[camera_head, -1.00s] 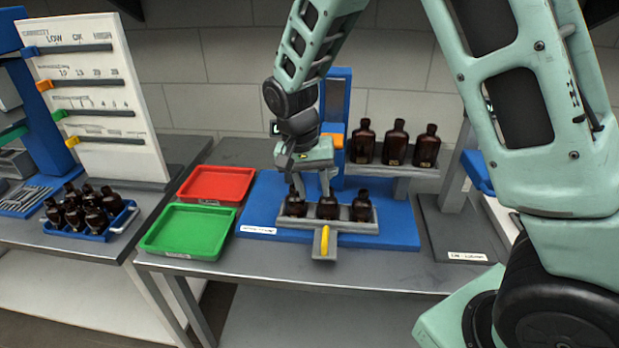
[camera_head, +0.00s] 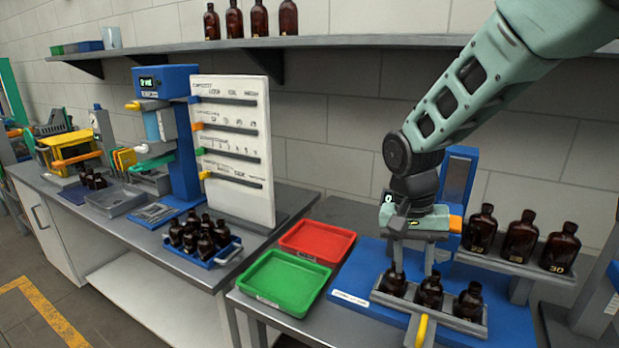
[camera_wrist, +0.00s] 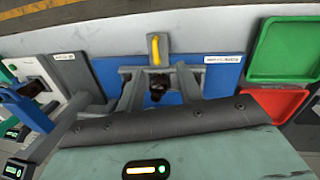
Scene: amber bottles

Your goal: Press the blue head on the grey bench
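A blue head (camera_head: 165,82) with a small lit display tops a blue column (camera_head: 183,150) on the grey bench (camera_head: 120,215) at the left. A yellow-tipped lever (camera_head: 146,105) sticks out at its left. My gripper (camera_head: 413,268) is far to its right, over the other bench. It points down at a grey rack of amber bottles (camera_head: 430,291). In the wrist view, my gripper (camera_wrist: 157,78) has its fingers apart, with one dark bottle (camera_wrist: 157,91) showing in the gap and no clear contact. The blue head is not identifiable in the wrist view.
A blue crate of several bottles (camera_head: 231,248) and a white slider board (camera_head: 235,145) stand right of the column. Green (camera_head: 285,283) and red (camera_head: 318,243) trays lie nearer my gripper. A wall shelf (camera_head: 310,42) holds bottles. Floor is free at the lower left.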

